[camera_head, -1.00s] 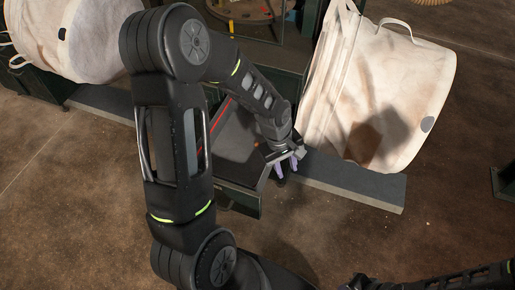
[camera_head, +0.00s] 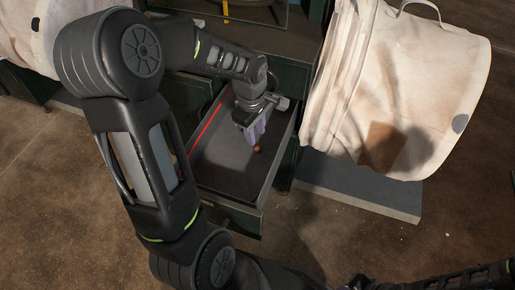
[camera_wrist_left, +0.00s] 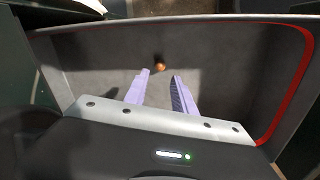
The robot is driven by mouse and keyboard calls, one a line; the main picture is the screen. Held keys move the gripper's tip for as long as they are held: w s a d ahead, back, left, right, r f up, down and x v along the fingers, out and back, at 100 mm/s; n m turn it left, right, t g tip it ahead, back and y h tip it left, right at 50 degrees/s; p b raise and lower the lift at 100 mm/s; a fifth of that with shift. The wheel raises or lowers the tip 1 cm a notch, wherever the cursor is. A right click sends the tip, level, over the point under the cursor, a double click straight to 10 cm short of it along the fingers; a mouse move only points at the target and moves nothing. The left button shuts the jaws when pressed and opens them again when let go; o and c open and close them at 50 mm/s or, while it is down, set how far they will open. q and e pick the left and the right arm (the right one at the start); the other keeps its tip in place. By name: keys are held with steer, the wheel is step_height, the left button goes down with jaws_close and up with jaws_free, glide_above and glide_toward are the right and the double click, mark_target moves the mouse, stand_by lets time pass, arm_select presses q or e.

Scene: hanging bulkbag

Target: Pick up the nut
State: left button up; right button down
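The nut is a small orange-brown piece (camera_head: 257,149) lying on the dark floor of an open drawer (camera_head: 223,184). It also shows in the left wrist view (camera_wrist_left: 160,66), just beyond the fingertips and between their lines. My left gripper (camera_head: 256,138) points down into the drawer, with its lilac fingers close to the nut. In the left wrist view the two fingers (camera_wrist_left: 160,75) stand apart with nothing between them. Whether the fingertips touch the drawer floor I cannot tell. My right gripper is not in view; part of my right arm shows at the bottom right.
The drawer walls surround the left gripper, with a red strip (camera_head: 208,122) along the left inner side. A big white bag (camera_head: 405,90) hangs close on the right. Another white bag (camera_head: 22,35) is at the upper left. A grey beam (camera_head: 370,190) lies below the right bag.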

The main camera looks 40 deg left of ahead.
mark_target(258, 147)
arm_select(q)
steer(key=shift+w+f, duration=0.1)
steer(key=shift+f, duration=0.9)
steer(key=shift+w+f+b, duration=0.15)
steer(key=shift+f+b, duration=0.45)
steer(key=shift+f, duration=0.7)
steer(key=shift+w+f+b, duration=0.15)
steer(key=shift+f+b, duration=0.4)
steer(key=shift+f, duration=0.75)
steer(key=shift+c, duration=0.3)
jaws_close()
